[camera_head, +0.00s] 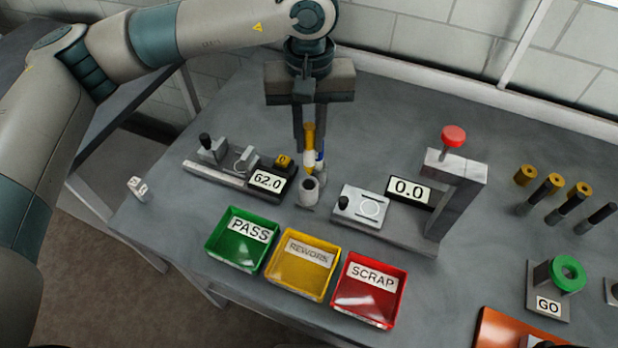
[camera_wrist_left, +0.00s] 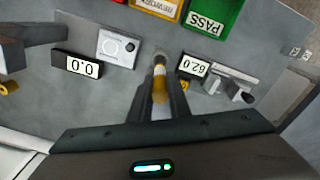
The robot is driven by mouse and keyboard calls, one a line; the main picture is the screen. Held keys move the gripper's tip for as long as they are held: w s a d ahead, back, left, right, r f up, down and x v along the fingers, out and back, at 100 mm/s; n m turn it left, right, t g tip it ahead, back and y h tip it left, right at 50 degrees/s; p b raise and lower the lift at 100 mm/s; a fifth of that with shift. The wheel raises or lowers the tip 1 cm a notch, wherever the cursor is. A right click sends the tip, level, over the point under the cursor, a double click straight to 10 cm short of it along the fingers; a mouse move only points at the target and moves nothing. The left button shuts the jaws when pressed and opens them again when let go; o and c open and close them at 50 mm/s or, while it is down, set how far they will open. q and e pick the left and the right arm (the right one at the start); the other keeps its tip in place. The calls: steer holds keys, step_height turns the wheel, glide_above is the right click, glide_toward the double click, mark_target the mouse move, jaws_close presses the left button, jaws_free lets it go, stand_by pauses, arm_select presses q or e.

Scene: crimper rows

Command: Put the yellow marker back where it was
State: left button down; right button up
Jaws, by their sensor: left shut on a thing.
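The yellow marker (camera_head: 309,137) is held upright between the fingers of my left gripper (camera_head: 309,150), which points straight down. It also shows in the left wrist view (camera_wrist_left: 159,90) between the two fingers. My right gripper is not in view.
A gauge reading 62.0 (camera_head: 268,180) stands close left of the cup. A gauge reading 0.0 (camera_head: 408,190) with a red-knobbed press stand (camera_head: 453,137) is to the right. Green (camera_head: 218,257), yellow (camera_head: 287,284) and red (camera_head: 345,310) trays lie in front.

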mark_target(309, 168)
arm_select(q)
step_height(309, 168, down, 4)
steer(key=shift+a+r+p, duration=0.1)
steer(key=shift+p, duration=0.7)
steer(key=shift+f, duration=0.65)
steer(key=shift+f, duration=0.1)
steer(key=shift+f+p, duration=0.25)
steer(key=shift+p, duration=0.15)
step_height(309, 168, down, 3)
steer(key=shift+r+p, duration=0.15)
steer(key=shift+p, duration=0.4)
steer(key=shift+f, duration=0.2)
